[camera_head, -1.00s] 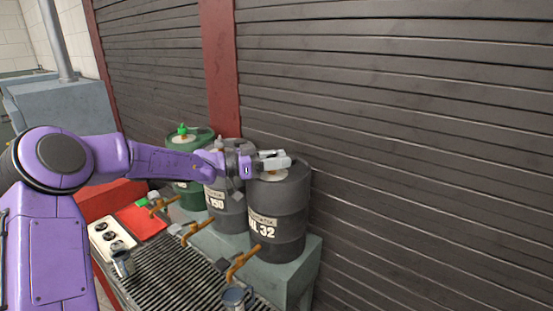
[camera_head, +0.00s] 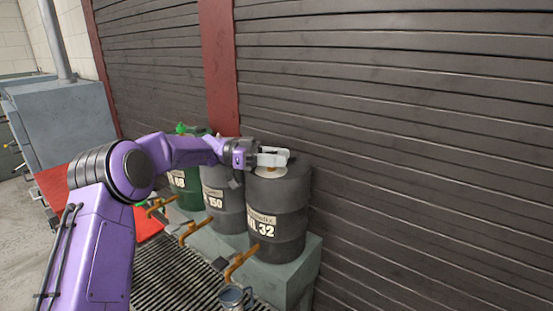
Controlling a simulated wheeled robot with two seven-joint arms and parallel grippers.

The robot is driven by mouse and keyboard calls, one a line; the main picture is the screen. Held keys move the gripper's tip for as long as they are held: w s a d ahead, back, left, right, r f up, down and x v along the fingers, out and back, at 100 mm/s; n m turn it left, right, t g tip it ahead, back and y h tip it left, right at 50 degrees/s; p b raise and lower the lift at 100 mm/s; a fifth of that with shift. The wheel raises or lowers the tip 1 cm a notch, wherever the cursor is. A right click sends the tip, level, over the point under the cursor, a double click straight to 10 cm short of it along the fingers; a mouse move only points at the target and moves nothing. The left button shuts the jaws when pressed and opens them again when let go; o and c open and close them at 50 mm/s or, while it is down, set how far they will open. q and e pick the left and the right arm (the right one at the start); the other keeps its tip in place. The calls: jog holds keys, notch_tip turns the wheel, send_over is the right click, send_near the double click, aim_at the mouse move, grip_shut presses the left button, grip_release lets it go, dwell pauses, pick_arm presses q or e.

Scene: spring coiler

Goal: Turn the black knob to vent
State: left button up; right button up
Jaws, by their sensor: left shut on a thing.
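A dark grey drum (camera_head: 290,192) labelled 32 stands upright at the right end of a row of drums. My left gripper (camera_head: 274,158) is at the top of this drum, its pale fingers level over the lid around the vent cap. It is shut on the black knob, which the fingers hide almost wholly. A small tan fitting (camera_head: 271,171) shows just under the fingers. How far the knob is turned cannot be seen. My right gripper is out of view.
A grey drum (camera_head: 228,206) labelled 150 and a green drum (camera_head: 187,196) with a green top stand to the left. Orange taps (camera_head: 240,262) stick out over a grated tray (camera_head: 172,268). A metal jug (camera_head: 234,297) stands at the front. A slatted wall (camera_head: 420,150) rises behind.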

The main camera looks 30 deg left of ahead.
pick_arm(q)
jog(key=shift+r, duration=0.1)
jog(key=o, duration=1)
jog(key=b+v, duration=0.4)
jog(key=v, duration=0.6)
jog(key=shift+a+b, duration=0.25)
jog(key=shift+b, duration=0.1)
jog(key=shift+c, duration=0.2)
